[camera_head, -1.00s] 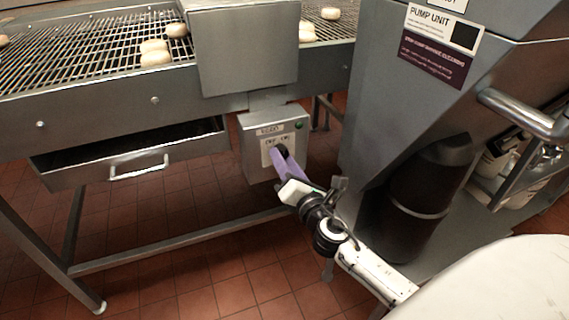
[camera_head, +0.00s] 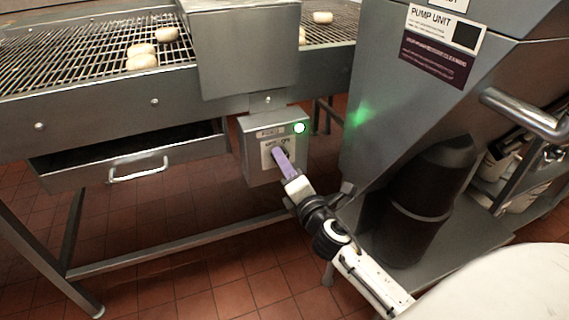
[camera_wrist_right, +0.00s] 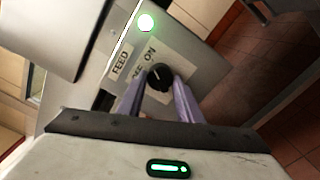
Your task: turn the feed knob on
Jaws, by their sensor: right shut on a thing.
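The feed control box (camera_head: 260,172) hangs under the conveyor in the head view. Its green lamp (camera_head: 299,127) is lit, and it also glows in the right wrist view (camera_wrist_right: 146,22). The black feed knob (camera_wrist_right: 160,77) shows in the right wrist view, below the FEED and ON labels, with its pointer line turned toward the ON side. My right gripper (camera_head: 281,159) reaches the box from the lower right. Its purple fingers (camera_wrist_right: 159,97) are shut on the knob, one on each side. My left gripper is not in view.
The wire conveyor (camera_head: 80,50) carries several pale round buns (camera_head: 140,50). A drip drawer (camera_head: 130,165) with a handle sits below it. The pump unit (camera_head: 400,110) stands close on the right, with a black cylinder (camera_head: 425,200) beneath.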

